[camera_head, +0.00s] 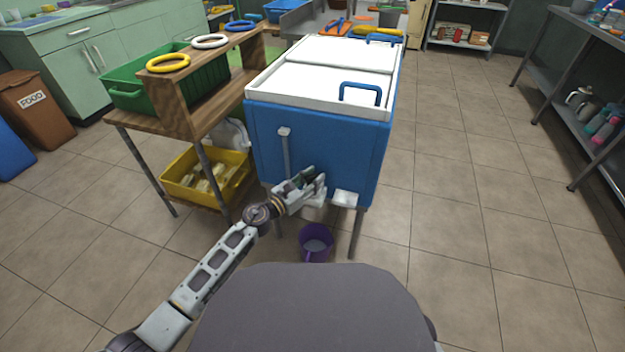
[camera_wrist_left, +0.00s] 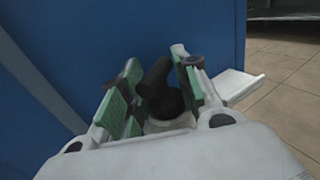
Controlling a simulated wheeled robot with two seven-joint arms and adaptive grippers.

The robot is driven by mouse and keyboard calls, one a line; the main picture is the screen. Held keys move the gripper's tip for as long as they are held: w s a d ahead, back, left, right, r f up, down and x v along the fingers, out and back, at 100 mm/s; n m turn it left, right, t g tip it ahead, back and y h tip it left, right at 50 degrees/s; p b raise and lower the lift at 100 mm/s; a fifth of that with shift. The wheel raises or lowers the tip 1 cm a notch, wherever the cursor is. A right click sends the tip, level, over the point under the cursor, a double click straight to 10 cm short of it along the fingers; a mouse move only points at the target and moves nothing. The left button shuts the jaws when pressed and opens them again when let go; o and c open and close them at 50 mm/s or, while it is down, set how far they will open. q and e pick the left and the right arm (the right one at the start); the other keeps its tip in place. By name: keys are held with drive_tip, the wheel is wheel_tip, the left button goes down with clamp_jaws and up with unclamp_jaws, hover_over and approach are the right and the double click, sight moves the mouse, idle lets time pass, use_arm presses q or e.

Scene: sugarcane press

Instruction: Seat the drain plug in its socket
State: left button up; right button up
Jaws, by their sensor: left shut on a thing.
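My left gripper (camera_head: 314,182) is at the lower front of the blue chest (camera_head: 318,148) with white lids. In the left wrist view its green-padded fingers (camera_wrist_left: 158,88) are closed around a dark, rounded plug (camera_wrist_left: 156,78). A white round piece (camera_wrist_left: 172,124) shows just below the plug, close to the chest wall; it also shows under the gripper in the head view (camera_head: 313,213). I cannot tell whether the plug touches or sits in the white piece. My right gripper is not in view.
A purple bucket (camera_head: 316,243) stands on the floor below the chest front. A white ledge (camera_head: 344,198) juts out right of the gripper. A wooden bench (camera_head: 125,118) with a yellow bin (camera_head: 180,186) stands left. Floor to the right is clear.

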use_arm(q)
drive_tip(key=shift+f+b, duration=0.35)
drive_tip(key=o, duration=0.8)
drive_tip(key=shift+s+a, duration=0.1)
drive_tip(key=shift+s+a, duration=0.25)
drive_tip(key=shift+a, duration=0.05)
drive_tip(key=shift+v, duration=0.8)
drive_tip(key=shift+b+v, duration=0.55)
drive_tip(key=shift+v, duration=3.65)
